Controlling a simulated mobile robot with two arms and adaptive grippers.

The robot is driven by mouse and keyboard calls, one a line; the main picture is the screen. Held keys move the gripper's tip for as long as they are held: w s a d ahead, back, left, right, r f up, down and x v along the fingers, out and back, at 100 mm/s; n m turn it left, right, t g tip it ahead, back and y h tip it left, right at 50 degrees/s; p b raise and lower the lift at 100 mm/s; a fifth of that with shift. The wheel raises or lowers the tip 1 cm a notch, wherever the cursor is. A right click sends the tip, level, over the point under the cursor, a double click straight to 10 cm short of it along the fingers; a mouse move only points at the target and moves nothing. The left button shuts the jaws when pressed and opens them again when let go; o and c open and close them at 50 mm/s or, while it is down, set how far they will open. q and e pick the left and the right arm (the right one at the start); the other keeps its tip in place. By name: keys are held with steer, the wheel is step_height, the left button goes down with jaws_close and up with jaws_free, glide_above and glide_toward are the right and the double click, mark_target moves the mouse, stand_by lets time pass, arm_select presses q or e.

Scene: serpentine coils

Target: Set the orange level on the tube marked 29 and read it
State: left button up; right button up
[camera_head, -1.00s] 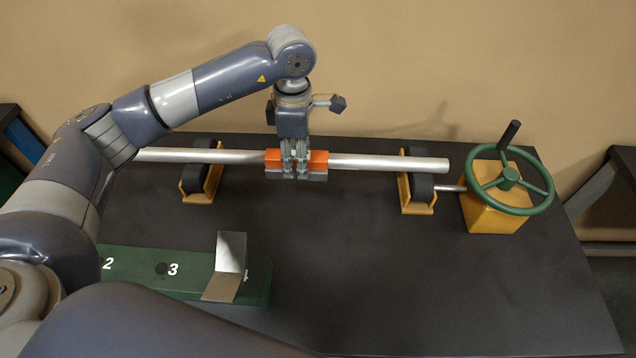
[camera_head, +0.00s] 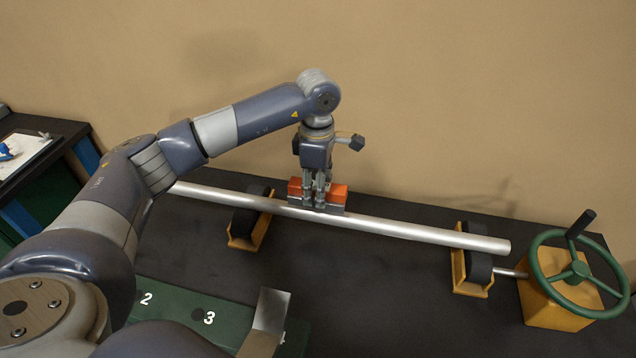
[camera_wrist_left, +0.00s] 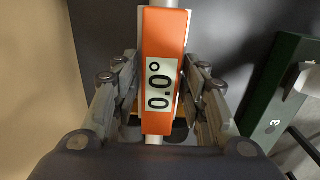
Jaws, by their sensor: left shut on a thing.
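The orange level (camera_head: 338,193) is held over the silver tube (camera_head: 420,231) between its two rollers, nearer the left one. My left gripper (camera_head: 320,205) comes from above and is shut on the level. In the left wrist view the level (camera_wrist_left: 163,35) lies between the fingers, lined up with the tube beneath, and its display (camera_wrist_left: 161,84) reads 0.0°. I cannot tell whether the level touches the tube. No number 29 can be made out on the tube. My right gripper is not in view.
Yellow roller stands (camera_head: 240,241) and (camera_head: 472,289) carry the tube. A green handwheel (camera_head: 580,270) on a yellow block (camera_head: 548,303) stands at the right. A green numbered board (camera_head: 175,306) with a bent metal plate (camera_head: 268,318) lies in front. A side table (camera_head: 62,128) is at the left.

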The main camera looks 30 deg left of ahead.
mark_target(318, 214)
arm_select(q)
steer(key=shift+f, duration=0.5)
steer(key=shift+f+b, duration=0.15)
steer(key=shift+b, duration=0.3)
steer(key=shift+f+b, duration=0.8)
steer(key=shift+f, duration=0.15)
steer(key=shift+f, duration=0.15)
steer(key=shift+f+b, duration=0.3)
steer(key=shift+b, duration=0.15)
stand_by(1.1)
stand_by(0.6)
steer(key=o, duration=1.2)
